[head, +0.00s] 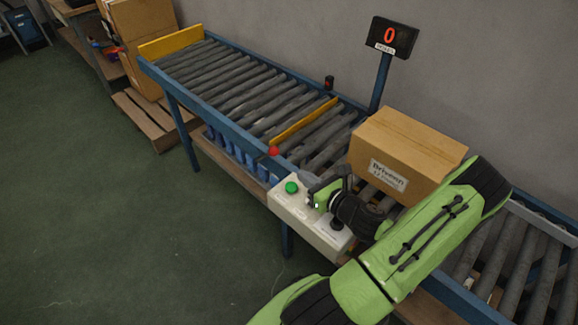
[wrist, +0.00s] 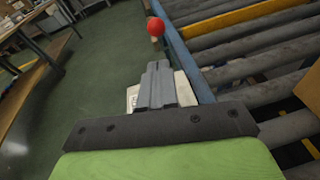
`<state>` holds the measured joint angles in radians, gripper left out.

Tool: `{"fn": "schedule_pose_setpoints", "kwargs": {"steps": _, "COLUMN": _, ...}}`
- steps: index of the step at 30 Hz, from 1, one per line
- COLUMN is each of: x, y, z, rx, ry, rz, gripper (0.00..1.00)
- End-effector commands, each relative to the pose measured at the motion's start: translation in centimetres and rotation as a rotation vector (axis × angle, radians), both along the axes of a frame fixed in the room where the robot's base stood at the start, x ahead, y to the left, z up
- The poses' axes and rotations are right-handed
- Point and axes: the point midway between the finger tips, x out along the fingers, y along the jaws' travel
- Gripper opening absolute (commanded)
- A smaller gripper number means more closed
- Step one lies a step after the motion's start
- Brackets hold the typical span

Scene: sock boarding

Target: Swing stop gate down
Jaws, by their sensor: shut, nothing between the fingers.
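The stop gate is a yellow bar (head: 303,121) lying across the roller conveyor in the head view. It also shows at the top of the wrist view (wrist: 236,17). A red ball knob (head: 273,151) sits at its near end, beside the blue side rail. In the wrist view the red knob (wrist: 156,26) stands just beyond my fingertips, apart from them. My gripper (wrist: 158,66) is shut and empty. In the head view my gripper (head: 308,178) is over the white control box, a little right of and below the knob. Whether the gate is raised or lowered is hard to tell.
A cardboard box (head: 405,153) rests on the rollers right of the gate. The white control box (head: 297,206) with a green button (head: 291,187) is on the near rail. Rollers left of the gate are empty.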

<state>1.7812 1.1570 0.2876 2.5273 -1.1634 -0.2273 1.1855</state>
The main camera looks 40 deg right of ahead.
Motion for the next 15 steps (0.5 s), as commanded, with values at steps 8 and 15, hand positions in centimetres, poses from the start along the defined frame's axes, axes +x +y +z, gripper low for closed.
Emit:
{"fn": "schedule_pose_setpoints", "kwargs": {"steps": 8, "x": 5.3, "y": -0.3, "z": -1.2, "rx": -0.006, "ry": -0.002, "rz": 0.009, "gripper": 0.0}}
{"fn": "schedule_pose_setpoints", "kwargs": {"steps": 15, "x": 8.9, "y": -0.7, "z": -1.9, "rx": -0.005, "ry": 0.0, "rz": 0.005, "gripper": 0.0}}
